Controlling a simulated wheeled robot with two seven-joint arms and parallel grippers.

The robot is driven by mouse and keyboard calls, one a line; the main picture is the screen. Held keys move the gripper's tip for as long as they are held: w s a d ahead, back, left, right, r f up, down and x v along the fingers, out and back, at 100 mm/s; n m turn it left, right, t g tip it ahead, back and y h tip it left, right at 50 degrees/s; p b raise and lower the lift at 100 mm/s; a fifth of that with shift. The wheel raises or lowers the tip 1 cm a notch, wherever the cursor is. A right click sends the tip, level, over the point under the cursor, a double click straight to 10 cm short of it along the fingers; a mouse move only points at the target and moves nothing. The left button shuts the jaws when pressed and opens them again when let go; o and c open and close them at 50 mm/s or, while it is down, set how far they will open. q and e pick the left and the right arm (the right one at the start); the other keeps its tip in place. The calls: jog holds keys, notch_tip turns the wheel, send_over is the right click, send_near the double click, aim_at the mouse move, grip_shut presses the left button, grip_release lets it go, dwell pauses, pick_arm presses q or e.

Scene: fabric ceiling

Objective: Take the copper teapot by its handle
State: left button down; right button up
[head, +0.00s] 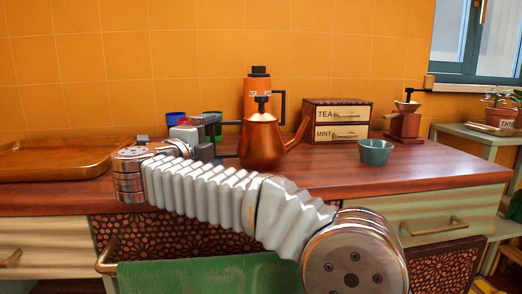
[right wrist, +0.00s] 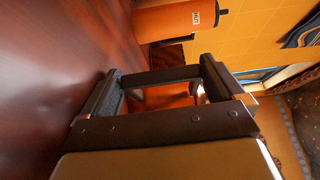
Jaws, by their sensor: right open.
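The copper teapot (head: 262,145) stands upright on the wooden counter, its spout to the right and its dark handle side to the left. My right gripper (head: 217,141) is open just left of the teapot, fingers pointing at its handle side. In the right wrist view, the open fingers (right wrist: 160,73) stand either side of a dark bar, apparently the handle, with a patch of copper (right wrist: 168,97) showing between them. I cannot tell whether the fingers touch it. My left gripper is not in view.
An orange canister (head: 257,100) stands behind the teapot. A tea box (head: 337,122), a teal bowl (head: 375,153) and a grinder (head: 403,124) are to the right.

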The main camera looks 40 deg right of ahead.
jog(key=c, duration=0.9)
jog(key=shift+c, duration=0.4)
jog(key=shift+r, duration=0.15)
